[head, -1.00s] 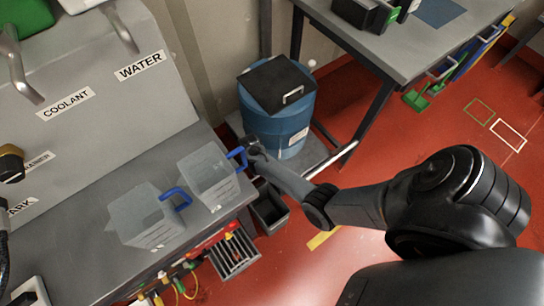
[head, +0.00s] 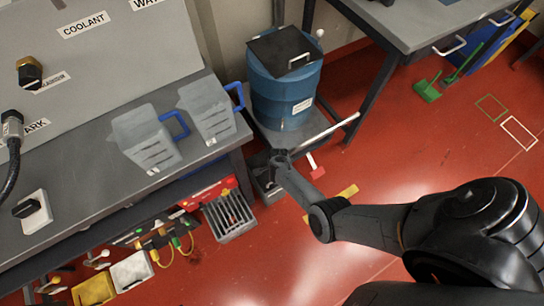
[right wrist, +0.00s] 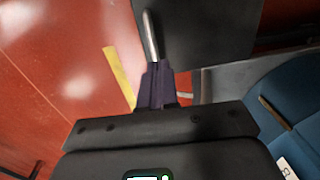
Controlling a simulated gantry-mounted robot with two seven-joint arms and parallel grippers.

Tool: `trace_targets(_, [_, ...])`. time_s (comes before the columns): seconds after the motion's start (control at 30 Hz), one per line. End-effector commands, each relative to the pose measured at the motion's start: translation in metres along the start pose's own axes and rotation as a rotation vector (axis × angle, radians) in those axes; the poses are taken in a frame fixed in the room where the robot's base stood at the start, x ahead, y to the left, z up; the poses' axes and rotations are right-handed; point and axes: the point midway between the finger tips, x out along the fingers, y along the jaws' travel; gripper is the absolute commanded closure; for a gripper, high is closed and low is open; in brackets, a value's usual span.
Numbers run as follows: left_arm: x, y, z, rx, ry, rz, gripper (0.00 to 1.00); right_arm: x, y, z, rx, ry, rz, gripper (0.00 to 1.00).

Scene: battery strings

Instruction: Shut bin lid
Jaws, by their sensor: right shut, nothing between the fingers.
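The blue bin (head: 287,100) stands upright beyond the bench's right end. Its square dark lid (head: 278,48) lies flat across the top, with a pale handle. My right gripper (head: 279,158) is low in front of the blue bin, apart from it, near a small dark bin (head: 264,188) that is mostly hidden. In the right wrist view my right gripper (right wrist: 158,88) is shut and empty, its tips by a silver bar (right wrist: 151,36) at the edge of a dark flat panel (right wrist: 208,35). I cannot tell whether they touch. My left gripper is out of view.
Two clear jugs (head: 146,138) with blue handles stand on the grey bench (head: 75,190). A grey slatted crate (head: 229,216) is below its edge. A second table (head: 415,25) stands at the upper right. Red floor (head: 400,150) is open to the right.

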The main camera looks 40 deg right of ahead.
Motion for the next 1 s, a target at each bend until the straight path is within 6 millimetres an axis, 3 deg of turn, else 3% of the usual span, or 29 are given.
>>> trace_targets(0.1, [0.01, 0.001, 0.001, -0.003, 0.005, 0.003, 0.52, 0.019, 0.011, -0.001, 0.001, -0.001, 0.002, 1.0])
trace_targets(0.4, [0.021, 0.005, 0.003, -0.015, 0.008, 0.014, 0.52, 0.044, 0.025, -0.001, 0.0, -0.001, 0.001, 1.0])
trace_targets(1.0, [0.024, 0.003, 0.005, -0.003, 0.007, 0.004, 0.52, 0.051, 0.028, -0.001, 0.0, -0.001, 0.001, 1.0])
